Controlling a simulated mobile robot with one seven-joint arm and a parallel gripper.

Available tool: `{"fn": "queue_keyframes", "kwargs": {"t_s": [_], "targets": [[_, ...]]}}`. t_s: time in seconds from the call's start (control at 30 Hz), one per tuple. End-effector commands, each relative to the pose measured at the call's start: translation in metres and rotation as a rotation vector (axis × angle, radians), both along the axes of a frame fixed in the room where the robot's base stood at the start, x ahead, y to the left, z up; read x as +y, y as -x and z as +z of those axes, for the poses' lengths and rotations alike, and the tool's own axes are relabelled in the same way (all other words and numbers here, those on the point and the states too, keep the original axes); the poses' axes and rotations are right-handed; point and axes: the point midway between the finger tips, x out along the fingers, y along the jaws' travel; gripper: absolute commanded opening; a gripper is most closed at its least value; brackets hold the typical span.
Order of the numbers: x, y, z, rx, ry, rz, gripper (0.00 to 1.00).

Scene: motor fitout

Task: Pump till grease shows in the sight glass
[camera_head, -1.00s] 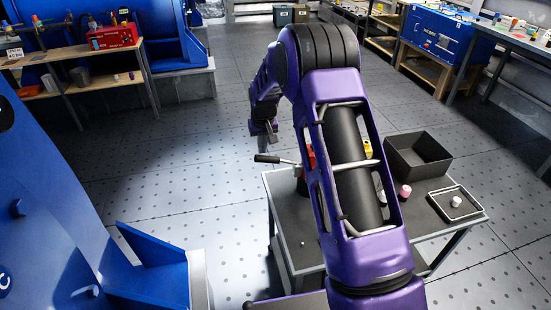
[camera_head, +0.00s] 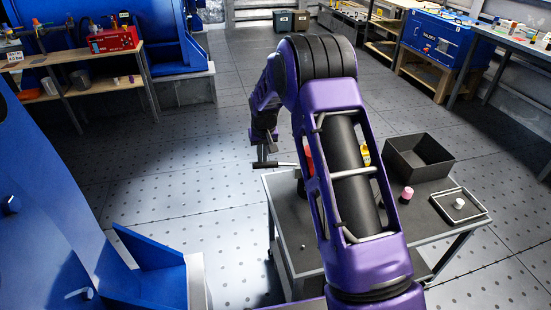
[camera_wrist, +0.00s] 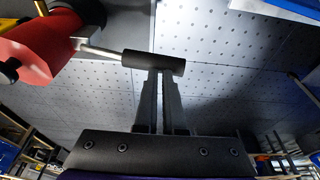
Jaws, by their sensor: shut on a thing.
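A red grease pump (camera_wrist: 42,50) shows at the upper left of the wrist view. In the head view only a bit of red (camera_head: 308,158) shows, as my arm hides most of it. A metal lever runs from it to a black handle grip (camera_wrist: 133,57), which also shows in the head view (camera_head: 257,164) past the table's left edge. My gripper (camera_wrist: 162,70) is shut on this grip, its two fingers close together; it also shows in the head view (camera_head: 263,155). I cannot make out a sight glass in either view.
The pump stands on a grey table (camera_head: 290,218). On its right are a black open bin (camera_head: 430,163), a pink-topped bottle (camera_head: 406,194) and a shallow tray (camera_head: 478,211) with a white piece. A yellow item (camera_head: 366,156) shows behind my arm.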

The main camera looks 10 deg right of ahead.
Motion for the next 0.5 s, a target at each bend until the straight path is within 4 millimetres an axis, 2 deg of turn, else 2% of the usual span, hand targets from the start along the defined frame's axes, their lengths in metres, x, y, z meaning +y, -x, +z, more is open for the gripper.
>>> {"fn": "queue_keyframes", "kwargs": {"t_s": [0.5], "targets": [[-0.001, 0.0, 0.05, 0.001, 0.001, 0.0, 0.0]]}}
